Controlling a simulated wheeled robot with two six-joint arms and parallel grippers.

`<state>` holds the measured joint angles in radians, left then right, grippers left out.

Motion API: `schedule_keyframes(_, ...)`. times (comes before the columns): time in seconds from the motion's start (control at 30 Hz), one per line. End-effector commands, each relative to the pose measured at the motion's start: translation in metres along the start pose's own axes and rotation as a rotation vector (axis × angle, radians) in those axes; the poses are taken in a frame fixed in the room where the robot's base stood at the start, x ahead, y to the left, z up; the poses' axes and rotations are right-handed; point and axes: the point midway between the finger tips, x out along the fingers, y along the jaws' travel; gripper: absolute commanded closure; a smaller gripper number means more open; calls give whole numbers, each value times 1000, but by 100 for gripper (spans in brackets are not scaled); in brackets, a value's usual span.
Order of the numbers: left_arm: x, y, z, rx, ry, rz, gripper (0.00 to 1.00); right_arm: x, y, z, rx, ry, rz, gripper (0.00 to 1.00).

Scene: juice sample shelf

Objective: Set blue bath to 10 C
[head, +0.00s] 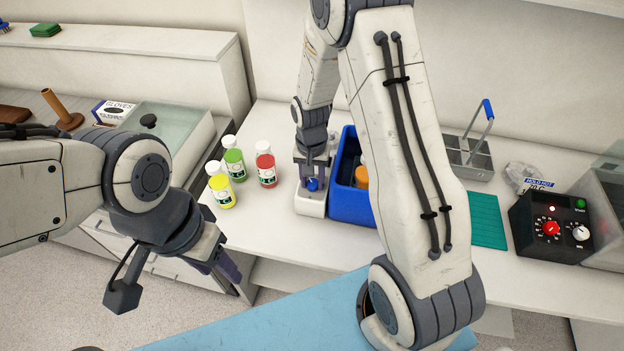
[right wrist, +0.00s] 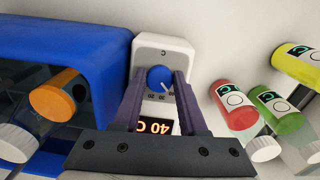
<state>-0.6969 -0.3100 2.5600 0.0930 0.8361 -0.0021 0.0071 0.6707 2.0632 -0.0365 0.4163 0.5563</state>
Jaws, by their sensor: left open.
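The blue bath (head: 345,205) is a blue tub with a white control unit (head: 312,203) on its left side, on the white counter. The unit has a blue knob (right wrist: 160,77) and a lit display (right wrist: 155,127) reading 40 C, upside down in the right wrist view. The knob's white mark points to the lower right there. My right gripper (head: 313,181) reaches down over the unit, its two fingers close against either side of the knob. My left gripper (head: 228,268) is open and empty, in front of the counter's edge.
Yellow (head: 220,188), green (head: 234,162) and red (head: 265,165) bottles stand left of the unit. A black control box (head: 551,228) with a red knob stands at the right, beyond a green mat (head: 487,220).

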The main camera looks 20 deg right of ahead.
Motion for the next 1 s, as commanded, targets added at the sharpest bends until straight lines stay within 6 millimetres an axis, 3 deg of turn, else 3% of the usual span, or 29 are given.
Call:
schedule_keyframes(0.47, 4, 0, 0, -1, 0, 0, 50, 0, 0, 0, 93, 1, -25, 100)
schedule_keyframes(1.0, 22, -2, 1, -4, 0, 0, 50, 1, 2, 0, 550, 1, -147, 100)
